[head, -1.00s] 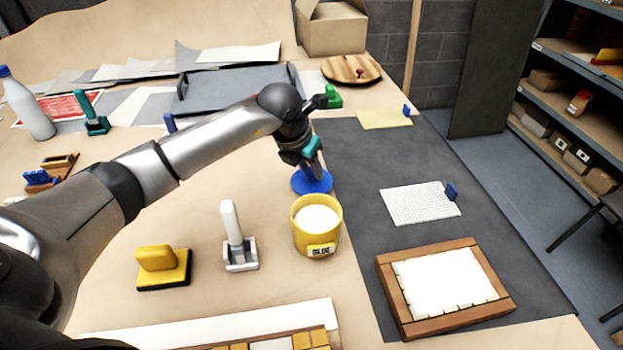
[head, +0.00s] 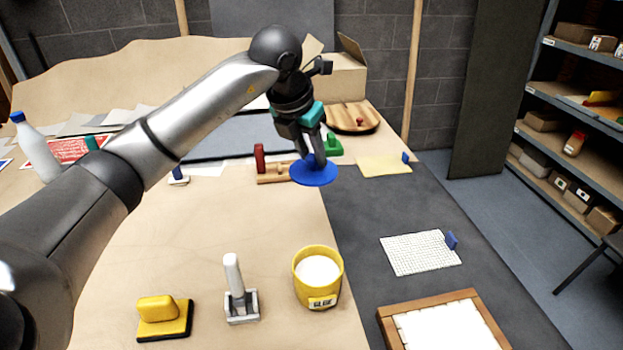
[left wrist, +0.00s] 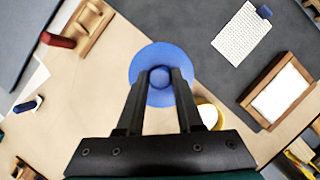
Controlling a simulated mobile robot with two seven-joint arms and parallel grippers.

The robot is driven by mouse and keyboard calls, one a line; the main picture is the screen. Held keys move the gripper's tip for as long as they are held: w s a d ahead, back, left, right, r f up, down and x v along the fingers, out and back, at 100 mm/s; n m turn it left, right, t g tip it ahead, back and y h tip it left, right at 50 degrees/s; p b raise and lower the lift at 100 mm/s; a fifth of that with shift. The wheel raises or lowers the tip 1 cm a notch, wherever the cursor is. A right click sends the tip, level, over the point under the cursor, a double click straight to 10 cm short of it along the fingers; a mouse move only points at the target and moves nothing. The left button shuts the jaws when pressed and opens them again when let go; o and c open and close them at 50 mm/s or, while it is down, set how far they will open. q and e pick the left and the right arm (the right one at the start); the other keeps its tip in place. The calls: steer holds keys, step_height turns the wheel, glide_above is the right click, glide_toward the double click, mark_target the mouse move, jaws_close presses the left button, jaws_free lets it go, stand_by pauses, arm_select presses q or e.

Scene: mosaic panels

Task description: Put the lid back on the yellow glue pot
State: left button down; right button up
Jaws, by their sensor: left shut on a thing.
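The yellow glue pot (head: 318,290) stands open on the table, white glue showing inside and a label on its front. My left gripper (head: 314,162) is shut on the round blue lid (head: 314,176) and holds it in the air, beyond the pot in the head view. In the left wrist view the fingers (left wrist: 160,82) close on the lid's knob, with the blue disc (left wrist: 146,62) spread out below them. The glue pot (left wrist: 209,114) shows partly there, right of the fingers and partly hidden by them. My right gripper is not in view.
A grey-handled tool (head: 238,290) and a yellow block (head: 162,318) stand left of the pot. A dark mat (head: 360,235) with a white tile sheet (head: 415,253) and a wooden-framed panel (head: 445,320) lies right. A red-handled wooden tool (head: 262,165) lies behind.

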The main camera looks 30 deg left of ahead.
arm_select(q)
step_height(320, 180, up, 2)
steer(key=shift+r, duration=0.2)
steer(key=shift+s+d+r+p, duration=0.15)
steer(key=shift+s+p, duration=0.05)
steer(key=shift+p, duration=0.1)
steer(key=s+d+f+m+g+h+p, duration=0.1)
steer(key=s+d+f+m+p, duration=0.15)
steer(key=s, duration=0.35)
steer(key=s+d+f+m+h+p, duration=0.1)
steer(key=s+d+f+m+p, duration=0.2)
steer(key=s, duration=0.4)
steer(key=shift+m, duration=0.25)
steer(key=f+b, duration=0.2)
steer(key=d+f+b, duration=0.1)
steer(key=f+b, duration=0.1)
steer(key=shift+w+d+f, duration=0.15)
steer(key=shift+d, duration=0.05)
steer(key=shift+f+b, duration=0.4)
steer(key=shift+b, duration=0.15)
steer(key=shift+r+b, duration=0.1)
steer(key=shift+b, duration=0.35)
steer(key=shift+f+b, duration=0.25)
steer(key=shift+b, duration=0.4)
stand_by(1.0)
